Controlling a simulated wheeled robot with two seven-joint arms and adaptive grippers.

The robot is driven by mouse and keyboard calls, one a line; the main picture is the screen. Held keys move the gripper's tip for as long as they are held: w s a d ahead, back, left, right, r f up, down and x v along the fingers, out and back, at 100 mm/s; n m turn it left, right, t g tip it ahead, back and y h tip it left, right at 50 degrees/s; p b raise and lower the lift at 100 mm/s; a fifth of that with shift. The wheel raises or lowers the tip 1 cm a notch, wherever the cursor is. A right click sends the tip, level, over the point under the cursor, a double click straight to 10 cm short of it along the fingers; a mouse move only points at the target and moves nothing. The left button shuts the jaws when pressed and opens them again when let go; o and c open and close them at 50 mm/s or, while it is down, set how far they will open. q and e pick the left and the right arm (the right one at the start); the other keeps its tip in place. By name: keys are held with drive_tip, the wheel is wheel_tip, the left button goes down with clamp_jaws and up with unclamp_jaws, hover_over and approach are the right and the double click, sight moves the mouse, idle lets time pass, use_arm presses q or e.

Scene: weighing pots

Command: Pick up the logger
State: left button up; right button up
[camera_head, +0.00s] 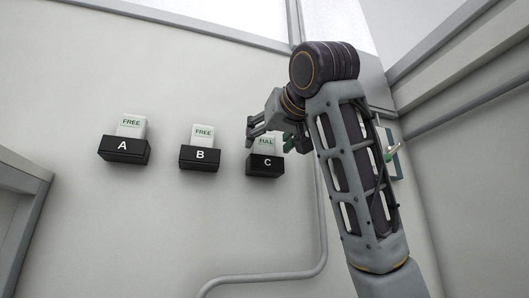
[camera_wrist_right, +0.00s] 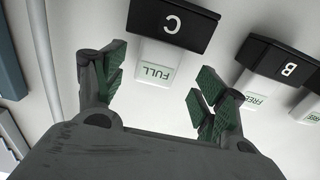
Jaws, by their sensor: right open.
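Three white loggers stand in black wall holders marked A, B and C. Logger A (camera_head: 131,126) and logger B (camera_head: 203,134) read FREE. Logger C (camera_head: 265,143) reads FULL and sits in holder C (camera_head: 264,166). My right gripper (camera_head: 268,136) is open, just in front of logger C and partly covering it. In the right wrist view, logger C (camera_wrist_right: 155,58) appears upside down between the spread green-padded fingers of the gripper (camera_wrist_right: 158,80), with nothing held. My left gripper is not in view.
Holder A (camera_head: 123,150) and holder B (camera_head: 200,158) are on the wall to the left; holder B (camera_wrist_right: 282,62) lies close to a finger in the wrist view. A grey pipe (camera_head: 265,277) bends along the wall below. A blue-edged panel (camera_head: 396,165) is partly hidden behind my right arm.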

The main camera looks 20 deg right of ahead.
sight(267, 140)
drive_tip(key=shift+w+d+r+p, duration=0.1)
drive_tip(key=shift+w+r+p, duration=0.15)
drive_tip(key=shift+w, duration=0.25)
drive_tip(key=shift+w+d+r+p, duration=0.1)
drive_tip(key=shift+w+r+p, duration=0.05)
drive_tip(key=shift+w+p, duration=0.3)
drive_tip(key=shift+w+a+p, duration=0.1)
drive_tip(key=shift+w+p, duration=0.2)
drive_tip(key=shift+w, duration=0.95)
drive_tip(key=shift+f, duration=0.1)
drive_tip(key=c, duration=1.1)
drive_tip(key=shift+r, duration=0.2)
